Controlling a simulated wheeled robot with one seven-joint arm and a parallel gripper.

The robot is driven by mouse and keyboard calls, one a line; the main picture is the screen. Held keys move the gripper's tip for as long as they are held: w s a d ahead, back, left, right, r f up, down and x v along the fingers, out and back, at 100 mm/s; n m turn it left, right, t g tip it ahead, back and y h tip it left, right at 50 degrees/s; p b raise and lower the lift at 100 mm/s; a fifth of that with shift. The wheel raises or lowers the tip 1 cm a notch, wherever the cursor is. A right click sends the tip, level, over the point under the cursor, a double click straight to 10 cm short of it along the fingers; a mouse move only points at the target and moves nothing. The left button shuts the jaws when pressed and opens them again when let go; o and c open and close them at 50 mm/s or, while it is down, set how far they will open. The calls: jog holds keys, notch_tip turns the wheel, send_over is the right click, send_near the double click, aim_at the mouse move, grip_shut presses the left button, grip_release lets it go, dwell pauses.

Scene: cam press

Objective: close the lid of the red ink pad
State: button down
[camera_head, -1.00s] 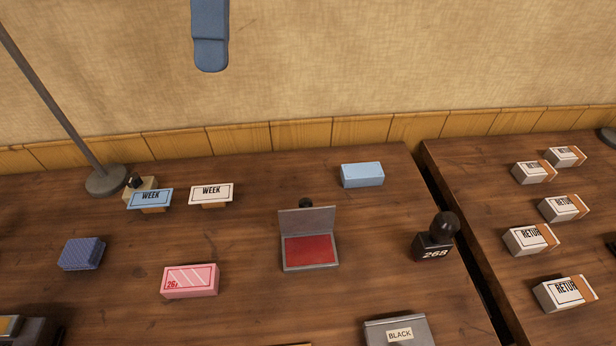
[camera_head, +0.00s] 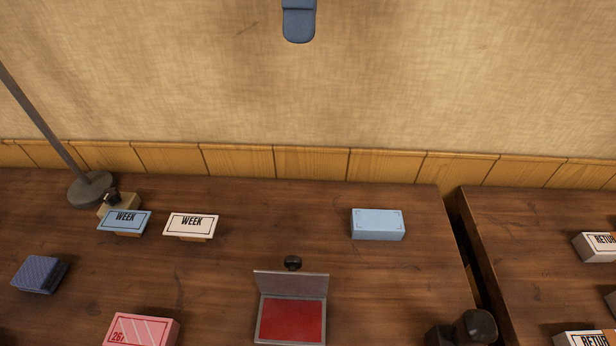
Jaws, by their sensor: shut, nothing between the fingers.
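The red ink pad (camera_head: 291,321) lies on the wooden table at the lower middle of the head view. It is a grey case with a red pad surface, and its front edge is at or past the bottom of the picture. Its grey lid (camera_head: 291,285) stands open, raised along the far side and leaning back a little. Nothing touches the lid from the front. My gripper is not in view. A blue rounded part, probably of my arm, hangs at the top middle, well apart from the pad.
A light blue box (camera_head: 377,224) is behind right, a pink box (camera_head: 142,330) left, a dark stamp (camera_head: 462,330) right. Two WEEK signs stand at the back left. A gap (camera_head: 468,250) separates the right table.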

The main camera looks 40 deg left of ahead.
aim_at(293, 275)
notch_tip(293, 275, down, 17)
jog(key=b, duration=1.7)
jog(key=s+d+f, duration=0.3)
jog(key=s+f, duration=0.3)
jog(key=f, duration=0.3)
jog(key=shift+s+d+f, duration=0.2)
jog(key=shift+d+f, duration=0.1)
jog(key=shift+f, duration=0.05)
jog(key=shift+d+b, duration=0.1)
jog(key=shift+b, duration=0.25)
jog(key=shift+s+r+t, duration=0.15)
jog(key=shift+t, duration=0.15)
